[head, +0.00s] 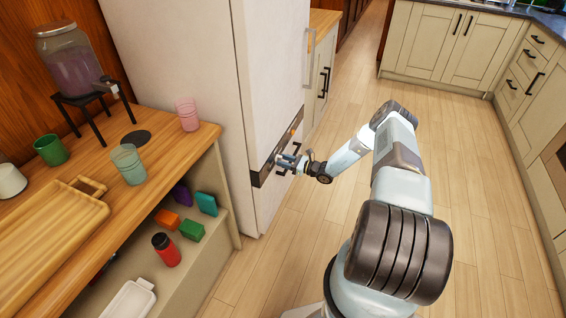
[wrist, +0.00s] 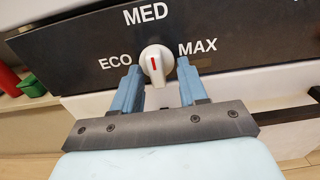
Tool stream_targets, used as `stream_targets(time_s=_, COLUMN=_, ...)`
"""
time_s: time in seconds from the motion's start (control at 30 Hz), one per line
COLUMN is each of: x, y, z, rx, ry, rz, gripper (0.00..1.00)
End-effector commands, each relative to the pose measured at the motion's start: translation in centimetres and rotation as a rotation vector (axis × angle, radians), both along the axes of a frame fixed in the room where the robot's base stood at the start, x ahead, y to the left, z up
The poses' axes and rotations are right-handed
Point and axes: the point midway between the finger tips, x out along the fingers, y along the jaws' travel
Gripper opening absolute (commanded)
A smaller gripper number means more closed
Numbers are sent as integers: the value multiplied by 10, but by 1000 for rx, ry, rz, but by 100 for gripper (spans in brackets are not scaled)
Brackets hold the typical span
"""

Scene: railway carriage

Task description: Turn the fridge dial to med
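The fridge (head: 190,70) is tall and white, with a dark control panel (head: 258,178) low on its front; the panel also shows in the wrist view (wrist: 225,25). My gripper (wrist: 158,72) is open, one blue finger on each side of the dial, with small gaps showing. In the head view, my gripper (head: 289,158) is at the panel and the dial is hard to make out.
A wooden counter (head: 190,150) at left holds cups, a drink dispenser (head: 72,65) and a wooden tray (head: 45,225). A shelf below holds small coloured items and a red bottle (head: 166,250). Cream cabinets (head: 430,40) stand across the open wooden floor (head: 480,170).

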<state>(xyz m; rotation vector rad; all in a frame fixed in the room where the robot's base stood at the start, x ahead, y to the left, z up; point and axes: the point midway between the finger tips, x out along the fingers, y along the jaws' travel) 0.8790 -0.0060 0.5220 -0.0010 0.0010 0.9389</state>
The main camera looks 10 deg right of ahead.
Motion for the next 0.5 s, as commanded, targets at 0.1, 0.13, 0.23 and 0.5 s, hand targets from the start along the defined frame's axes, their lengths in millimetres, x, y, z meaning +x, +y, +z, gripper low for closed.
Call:
stream_targets(time_s=0.1, x=0, y=1, z=0, rx=0, ry=0, rz=1, gripper=43)
stream_targets(time_s=0.13, x=0, y=1, z=0, rx=1, ry=0, rz=1, gripper=43)
stream_targets(time_s=0.23, x=-1, y=0, z=0, rx=1, ry=0, rz=1, gripper=43)
stream_targets(time_s=0.5, x=-18, y=-25, z=0, rx=1, ry=1, rz=-1, gripper=43)
